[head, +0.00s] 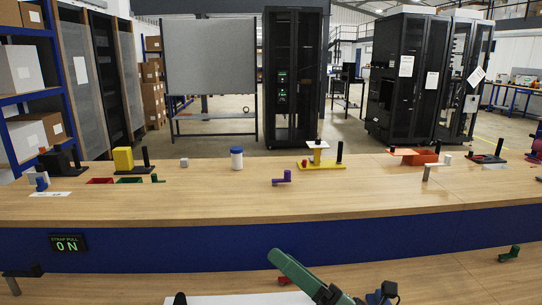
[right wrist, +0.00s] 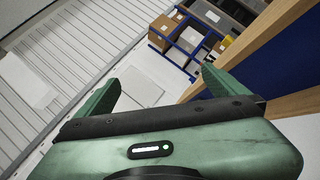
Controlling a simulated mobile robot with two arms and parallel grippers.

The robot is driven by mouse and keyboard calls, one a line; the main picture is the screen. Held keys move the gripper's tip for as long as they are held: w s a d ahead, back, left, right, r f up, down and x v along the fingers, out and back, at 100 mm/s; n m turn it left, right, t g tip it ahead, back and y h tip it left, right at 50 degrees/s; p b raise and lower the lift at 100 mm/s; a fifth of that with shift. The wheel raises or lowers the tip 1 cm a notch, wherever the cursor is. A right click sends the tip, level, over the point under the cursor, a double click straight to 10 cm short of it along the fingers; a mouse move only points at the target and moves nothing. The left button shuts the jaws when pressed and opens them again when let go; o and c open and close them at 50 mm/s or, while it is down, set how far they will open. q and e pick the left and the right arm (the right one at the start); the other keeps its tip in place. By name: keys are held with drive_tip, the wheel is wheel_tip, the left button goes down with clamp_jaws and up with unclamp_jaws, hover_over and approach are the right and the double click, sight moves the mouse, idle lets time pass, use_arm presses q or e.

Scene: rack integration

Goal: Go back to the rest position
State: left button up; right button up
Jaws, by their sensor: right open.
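My right gripper (right wrist: 160,82) is open in the right wrist view. Its two green fingers stand wide apart with nothing between them. In the head view, green and dark parts of my right arm show at the bottom edge, right of the middle, over the near bench surface; the rest is cut off by the frame. My left gripper is not in view.
A long wooden bench (head: 350,195) with a blue front crosses the head view. Black racks (head: 293,75) stand behind.

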drive_tip(key=w+d+f+m+t+h, duration=0.1)
drive_tip(key=d+f+m+t+h, duration=0.25)
drive_tip(key=d+m+h, duration=0.6)
drive_tip(key=w+d+f+m+t+h, duration=0.15)
drive_tip(key=d+f+m+h, duration=0.35)
drive_tip(key=m, duration=0.8)
drive_tip(key=s+d+f+m+g+h, duration=0.4)
drive_tip(key=s+f+m, duration=0.2)
drive_tip(key=f, duration=0.4)
drive_tip(key=s+a+f+m+g+y, duration=0.1)
drive_tip(key=s+f+m+g, duration=0.2)
drive_tip(key=s+f+g, duration=0.5)
drive_tip(key=s+f+m+g, duration=0.2)
drive_tip(key=s+f+m, duration=0.25)
drive_tip(key=s, duration=0.85)
drive_tip(key=s+f+n+g, duration=0.1)
drive_tip(key=s+f+g, duration=0.15)
drive_tip(key=f, duration=2.65)
drive_tip(key=s+d+f, duration=0.2)
drive_tip(key=s+f, duration=1.2)
drive_tip(key=s, duration=0.2)
drive_tip(key=shift+s+d+g, duration=0.3)
drive_tip(key=shift+d+g, duration=0.05)
